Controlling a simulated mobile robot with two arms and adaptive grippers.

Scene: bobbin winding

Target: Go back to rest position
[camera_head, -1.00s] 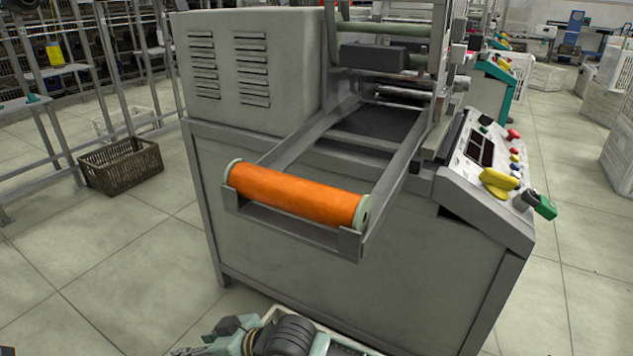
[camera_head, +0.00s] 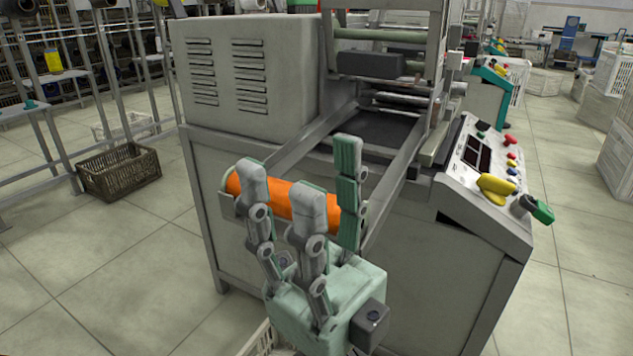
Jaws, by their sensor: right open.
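The orange bobbin (camera_head: 284,198) lies across the front end of the machine's grey cradle arms (camera_head: 393,195), its ends partly hidden. My right gripper (camera_head: 312,178) stands upright in front of it, fingers pointing up and spread open. The fingers cover parts of the bobbin in the picture; the gap in depth between them is hard to tell. My left gripper is not in view.
The winding machine (camera_head: 250,75) fills the middle, with a control panel (camera_head: 482,165) bearing a yellow knob on its right. A brown crate (camera_head: 120,172) sits on the floor at left, near metal racks. A pale crate edge (camera_head: 258,343) shows at the bottom.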

